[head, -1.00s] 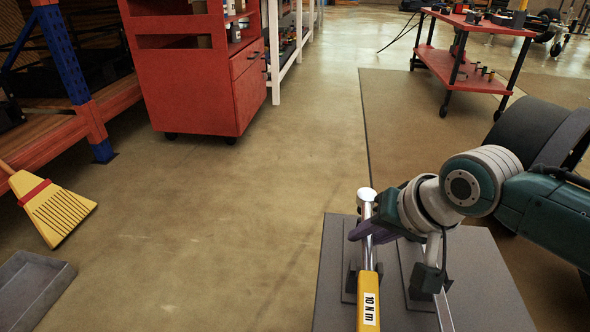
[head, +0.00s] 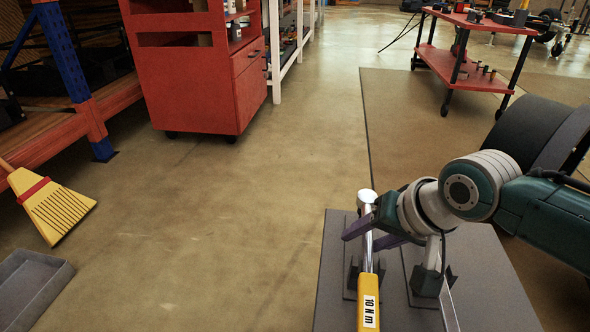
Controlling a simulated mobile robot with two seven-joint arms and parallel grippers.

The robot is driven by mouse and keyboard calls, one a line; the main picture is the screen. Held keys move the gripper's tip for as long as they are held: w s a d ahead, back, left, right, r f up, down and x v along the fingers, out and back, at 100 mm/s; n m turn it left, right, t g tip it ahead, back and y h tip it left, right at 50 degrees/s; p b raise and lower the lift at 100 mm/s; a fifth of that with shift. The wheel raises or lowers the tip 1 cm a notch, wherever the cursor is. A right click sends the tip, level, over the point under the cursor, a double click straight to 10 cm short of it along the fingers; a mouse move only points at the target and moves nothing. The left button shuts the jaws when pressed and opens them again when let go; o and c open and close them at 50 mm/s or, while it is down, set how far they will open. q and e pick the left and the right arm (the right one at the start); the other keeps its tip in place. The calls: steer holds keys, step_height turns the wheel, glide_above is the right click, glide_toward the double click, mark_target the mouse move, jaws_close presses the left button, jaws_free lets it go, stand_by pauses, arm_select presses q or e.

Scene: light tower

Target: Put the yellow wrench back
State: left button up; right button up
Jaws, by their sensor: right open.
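The yellow wrench (head: 368,291) has a yellow handle marked "10 N m" and a silver shaft and head. It rests along the left part of the grey board (head: 480,290), on a dark holder, and its lower end is cut off by the picture's bottom edge. My right gripper (head: 370,233) is at the wrench's silver shaft, just below the head. Its purple fingers are open, with one finger showing left of the shaft and the other to its right. I cannot tell whether they touch it. My left gripper is out of view.
Another silver tool (head: 443,290) lies on the board to the right, partly hidden by my right arm. A red cabinet (head: 190,80), a red cart (head: 470,65), a yellow broom (head: 58,208) and a grey tray (head: 35,290) stand farther off. The middle floor is clear.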

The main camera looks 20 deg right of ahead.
steer(key=a+p+v, duration=0.1)
steer(key=p+v, duration=0.8)
steer(key=s+a+r+n+g, duration=0.1)
steer(key=s+a+r+n, duration=0.1)
steer(key=s, duration=0.3)
steer(key=s+a+r+n, duration=0.2)
steer(key=s+r+n, duration=0.2)
steer(key=s, duration=0.2)
steer(key=s+a+r+n+g+h, duration=0.1)
steer(key=s+a+r+n, duration=0.1)
steer(key=s, duration=0.3)
steer(key=shift+s+r+n+g, duration=0.3)
steer(key=shift+s+r+n, duration=0.1)
steer(key=shift+r+n, duration=0.15)
steer(key=shift+a, duration=0.15)
